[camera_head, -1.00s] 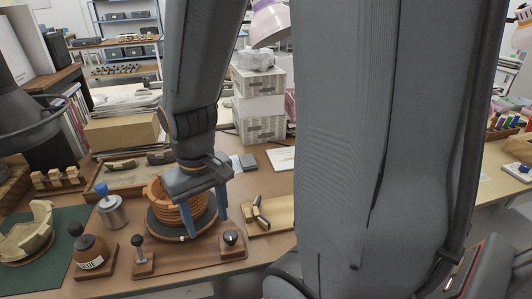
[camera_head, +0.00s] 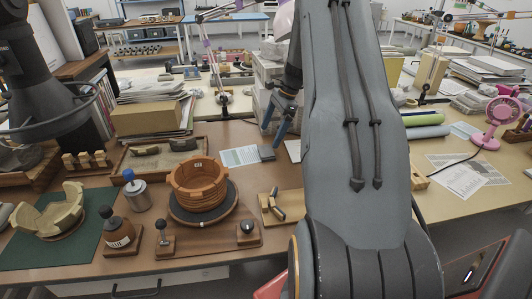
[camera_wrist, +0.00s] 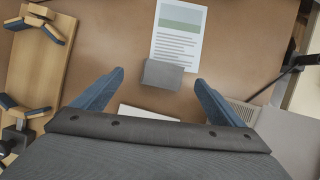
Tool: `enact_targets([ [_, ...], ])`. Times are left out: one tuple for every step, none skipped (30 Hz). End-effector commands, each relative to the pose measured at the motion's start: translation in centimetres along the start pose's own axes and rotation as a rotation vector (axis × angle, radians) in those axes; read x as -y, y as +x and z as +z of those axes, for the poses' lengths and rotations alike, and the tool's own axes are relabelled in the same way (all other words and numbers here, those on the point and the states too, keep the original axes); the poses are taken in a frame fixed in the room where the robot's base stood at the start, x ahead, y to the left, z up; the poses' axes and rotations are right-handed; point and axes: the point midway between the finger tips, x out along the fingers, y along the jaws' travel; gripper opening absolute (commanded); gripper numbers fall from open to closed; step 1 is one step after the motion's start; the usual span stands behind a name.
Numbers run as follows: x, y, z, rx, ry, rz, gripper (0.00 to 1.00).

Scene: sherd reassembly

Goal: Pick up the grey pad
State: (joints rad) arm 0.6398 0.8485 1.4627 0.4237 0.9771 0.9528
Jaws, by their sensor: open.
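The grey pad (camera_wrist: 163,74) is a small flat block lying on the brown table, overlapping the lower edge of a printed sheet (camera_wrist: 179,35). In the head view the pad (camera_head: 266,152) lies right of the sheet (camera_head: 240,156). My gripper (camera_wrist: 160,92) is open and empty, with its blue fingers spread on either side of the pad in the wrist view. In the head view my gripper (camera_head: 270,130) hangs near the pad, slightly to its right. The frames do not show its exact height above the pad.
A wooden tray with blue-padded clamps (camera_wrist: 35,60) lies left in the wrist view. An orange ribbed pot (camera_head: 198,180) sits on a round turntable nearby. A dark arm-like stand (camera_wrist: 296,66) is at the right.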

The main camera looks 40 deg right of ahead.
Motion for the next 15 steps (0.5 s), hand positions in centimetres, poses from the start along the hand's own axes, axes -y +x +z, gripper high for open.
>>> enact_targets([
  [0.3, 0.1, -1.0, 0.012, 0.037, -0.003, 0.92],
  [0.5, 0.1, -1.4, 0.018, 0.055, -0.004, 0.92],
  [0.6, 0.2, -1.8, 0.023, 0.073, -0.006, 0.92],
  [0.7, 0.3, -2.0, 0.027, 0.082, -0.006, 0.92],
  [0.7, 0.4, -2.1, 0.030, 0.089, -0.006, 0.92],
  [0.7, 0.7, -2.2, 0.032, 0.095, -0.006, 0.92],
  [0.7, 1.0, -2.2, 0.033, 0.097, -0.006, 0.92],
  [0.7, 1.3, -2.2, 0.033, 0.097, -0.005, 0.92],
  [0.7, 1.7, -2.1, 0.033, 0.096, -0.005, 0.92],
  [0.7, 2.0, -2.1, 0.033, 0.095, -0.005, 0.92],
  [0.7, 2.3, -2.1, 0.033, 0.095, -0.005, 0.92],
  [0.7, 2.7, -2.1, 0.032, 0.094, -0.005, 0.92],
  [0.7, 3.0, -2.1, 0.032, 0.094, -0.005, 0.92],
  [0.7, 3.2, -2.0, 0.032, 0.093, -0.005, 0.92],
  [0.8, 3.6, -2.0, 0.032, 0.093, -0.005, 0.92],
])
